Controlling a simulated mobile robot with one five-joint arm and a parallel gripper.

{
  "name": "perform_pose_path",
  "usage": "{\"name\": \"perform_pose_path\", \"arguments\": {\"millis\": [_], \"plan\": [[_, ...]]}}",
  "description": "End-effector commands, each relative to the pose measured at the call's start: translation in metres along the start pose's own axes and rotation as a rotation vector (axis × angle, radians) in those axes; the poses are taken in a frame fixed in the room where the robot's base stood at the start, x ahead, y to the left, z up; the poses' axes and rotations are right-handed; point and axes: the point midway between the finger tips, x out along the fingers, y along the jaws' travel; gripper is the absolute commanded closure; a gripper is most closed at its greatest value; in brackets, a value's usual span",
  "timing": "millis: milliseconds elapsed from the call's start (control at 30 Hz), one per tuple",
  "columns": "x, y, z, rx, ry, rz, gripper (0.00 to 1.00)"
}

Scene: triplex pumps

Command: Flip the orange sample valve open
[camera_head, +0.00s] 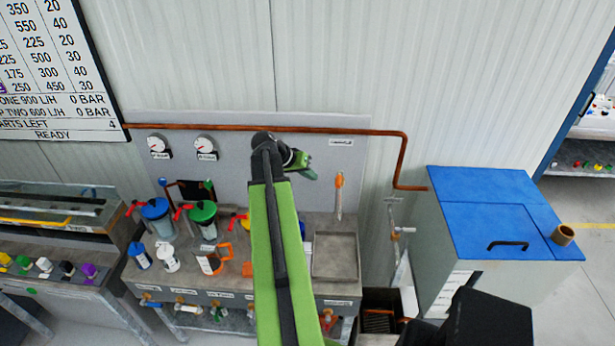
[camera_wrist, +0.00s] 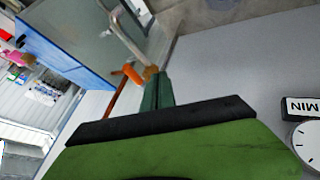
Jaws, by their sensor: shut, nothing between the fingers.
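The orange sample valve (camera_head: 339,180) is on the grey back panel, with a pale pipe running down from it above a grey tray. My gripper (camera_head: 313,175) is just left of the valve at about its height. In the wrist view the valve's orange handle (camera_wrist: 132,73) and brass body show right by the tips of my dark green fingers (camera_wrist: 157,78). The fingers are together and hold nothing. I cannot tell whether they touch the valve. My fingers hide part of the valve in the wrist view.
A grey sink tray (camera_head: 335,257) is below the valve. Blue (camera_head: 156,208) and green (camera_head: 202,212) lidded vessels stand on the bench to the left. A blue-topped cabinet (camera_head: 500,225) stands at right. A copper pipe (camera_head: 300,128) crosses the panel above my gripper.

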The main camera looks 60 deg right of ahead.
Motion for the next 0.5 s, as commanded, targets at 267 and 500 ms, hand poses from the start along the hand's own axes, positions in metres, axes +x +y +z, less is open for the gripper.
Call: {"name": "perform_pose_path", "arguments": {"millis": [267, 500], "plan": [[0.046, 0.015, -0.002, 0.001, 0.0, 0.0, 1.0], [0.054, 0.035, -0.004, -0.002, 0.0, -0.002, 1.0]]}}
